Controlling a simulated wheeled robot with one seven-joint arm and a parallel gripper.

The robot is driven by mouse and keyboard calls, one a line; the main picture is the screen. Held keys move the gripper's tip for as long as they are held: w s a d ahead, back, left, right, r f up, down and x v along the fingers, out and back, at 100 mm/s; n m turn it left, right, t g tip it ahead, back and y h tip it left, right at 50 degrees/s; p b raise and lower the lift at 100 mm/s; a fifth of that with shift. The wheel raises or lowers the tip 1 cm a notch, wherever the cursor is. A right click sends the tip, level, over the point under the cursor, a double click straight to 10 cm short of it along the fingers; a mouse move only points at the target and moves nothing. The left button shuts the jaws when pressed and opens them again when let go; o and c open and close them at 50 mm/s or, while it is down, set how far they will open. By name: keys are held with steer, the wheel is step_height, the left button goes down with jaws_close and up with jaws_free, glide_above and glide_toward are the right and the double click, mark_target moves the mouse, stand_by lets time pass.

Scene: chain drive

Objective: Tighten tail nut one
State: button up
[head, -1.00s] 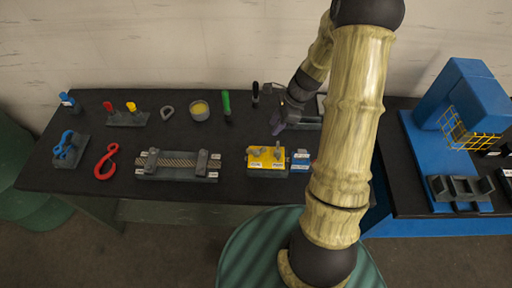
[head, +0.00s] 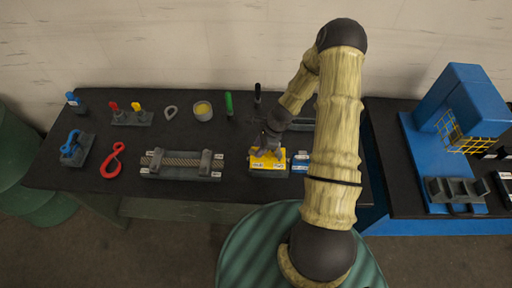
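A yellow block (head: 267,161) with a white label on its front face sits at the middle front of the black table. In the earlier view two small grey fittings stood on it; my gripper now covers them. My gripper (head: 265,148) points down right over the block's top. Its fingers are too small and dark to tell whether they are open, shut or touching a fitting. A grey fixture (head: 180,174) with a chain or rope-like strand (head: 180,161) and two clamps lies left of the block. I cannot make out which part is tail nut one.
A blue labelled block (head: 300,162) stands just right of the yellow one. A blue machine (head: 468,105) stands on the right table.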

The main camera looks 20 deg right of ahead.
steer(key=shift+a+f, duration=0.2)
steer(key=shift+f, duration=0.35)
steer(key=shift+d+f, duration=0.1)
steer(key=shift+f, duration=0.1)
steer(key=shift+s, duration=0.1)
steer(key=c, duration=0.6)
steer(key=shift+c, duration=0.2)
steer(key=shift+f+b, duration=0.1)
steer(key=shift+b, duration=0.25)
